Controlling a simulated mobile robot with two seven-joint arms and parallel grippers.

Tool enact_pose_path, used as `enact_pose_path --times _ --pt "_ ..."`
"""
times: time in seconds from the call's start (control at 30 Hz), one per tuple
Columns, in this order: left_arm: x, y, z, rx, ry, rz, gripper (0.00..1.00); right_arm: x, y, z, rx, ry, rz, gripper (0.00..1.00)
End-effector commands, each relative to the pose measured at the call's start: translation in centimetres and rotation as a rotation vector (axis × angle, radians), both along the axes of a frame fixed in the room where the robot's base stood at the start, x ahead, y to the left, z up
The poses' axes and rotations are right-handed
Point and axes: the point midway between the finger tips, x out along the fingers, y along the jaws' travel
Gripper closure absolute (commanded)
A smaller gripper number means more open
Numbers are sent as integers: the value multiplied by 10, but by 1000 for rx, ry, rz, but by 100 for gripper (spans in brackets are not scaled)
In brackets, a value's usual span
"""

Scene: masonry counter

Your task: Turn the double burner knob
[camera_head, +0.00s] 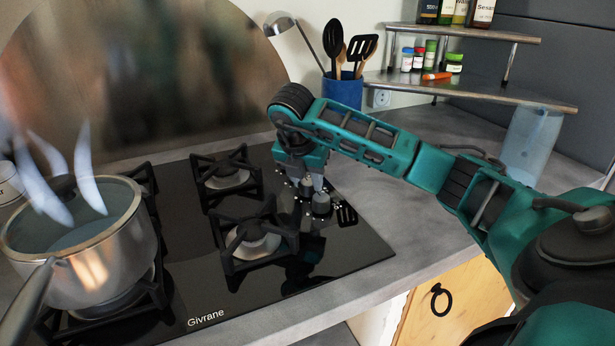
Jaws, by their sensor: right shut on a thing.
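The black glass hob (345,262) has a group of small grey knobs on its right side. My right gripper (307,187) points down over this group and is shut on a knob there, which its fingers mostly hide. I cannot tell from its markings whether this is the double burner knob. Another grey knob (321,204) stands free just in front of the fingers. My left gripper is not in view.
A steaming steel pot (95,262) stands on the left burner, its handle toward the front left. Black pan supports (255,240) stand left of the knobs. A blue utensil holder (343,92), spice shelves (470,88) and a clear blue container (530,145) stand behind.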

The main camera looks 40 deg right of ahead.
Motion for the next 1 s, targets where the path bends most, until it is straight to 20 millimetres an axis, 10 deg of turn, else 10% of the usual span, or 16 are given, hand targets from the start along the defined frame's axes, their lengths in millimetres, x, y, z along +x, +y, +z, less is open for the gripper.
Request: enact_pose_path --times 0.5,0.53,0.77,1.0 --pt "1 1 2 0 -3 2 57 0 0 0 0 -2 -21 94" --pt "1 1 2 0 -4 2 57 0 0 0 0 -2 -21 62" --pt "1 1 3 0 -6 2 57 0 0 0 0 0 -19 40" --pt "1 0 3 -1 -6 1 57 0 0 0 0 0 -18 39"
